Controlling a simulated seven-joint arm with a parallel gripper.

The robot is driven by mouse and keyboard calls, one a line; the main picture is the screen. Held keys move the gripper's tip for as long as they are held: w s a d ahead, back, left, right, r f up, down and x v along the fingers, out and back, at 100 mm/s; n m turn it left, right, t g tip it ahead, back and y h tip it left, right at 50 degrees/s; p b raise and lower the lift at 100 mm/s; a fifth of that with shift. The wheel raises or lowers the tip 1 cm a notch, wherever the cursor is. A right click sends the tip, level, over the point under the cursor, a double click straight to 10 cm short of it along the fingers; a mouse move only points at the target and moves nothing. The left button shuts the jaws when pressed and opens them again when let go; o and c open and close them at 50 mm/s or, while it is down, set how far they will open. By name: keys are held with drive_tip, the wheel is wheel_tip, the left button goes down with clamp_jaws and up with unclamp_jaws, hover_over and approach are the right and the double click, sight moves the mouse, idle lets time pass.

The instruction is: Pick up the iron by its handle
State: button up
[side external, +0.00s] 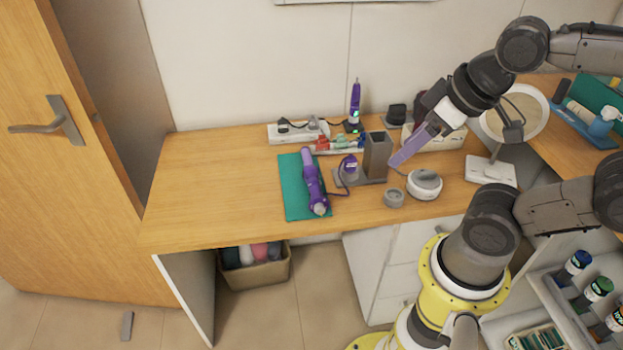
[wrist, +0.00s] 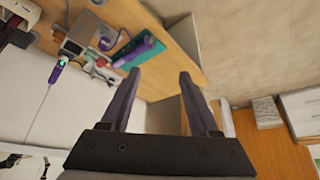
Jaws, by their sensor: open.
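A purple iron-like tool (side external: 312,182) with a pale end lies on a teal mat (side external: 295,205) on the wooden desk. It also shows in the wrist view (wrist: 143,46), on the mat (wrist: 122,57), beyond my fingertips. My gripper (side external: 396,163) is right of the tool in the side view, past the grey upright holder, and apart from the tool. In the wrist view my gripper (wrist: 160,76) has its two fingers spread with nothing between them. A smaller purple device (side external: 349,166) with a cord stands between the mat and the holder.
The grey upright holder (side external: 377,155) stands between the mat and my gripper. A white round device (side external: 425,184) and a small grey jar (side external: 394,198) are nearby. A power strip (side external: 290,132) and upright purple tool (side external: 355,100) are behind. The desk's left side (side external: 205,185) is clear.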

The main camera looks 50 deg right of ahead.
drive_tip(key=shift+o, duration=1)
drive_tip(key=shift+d, duration=0.1)
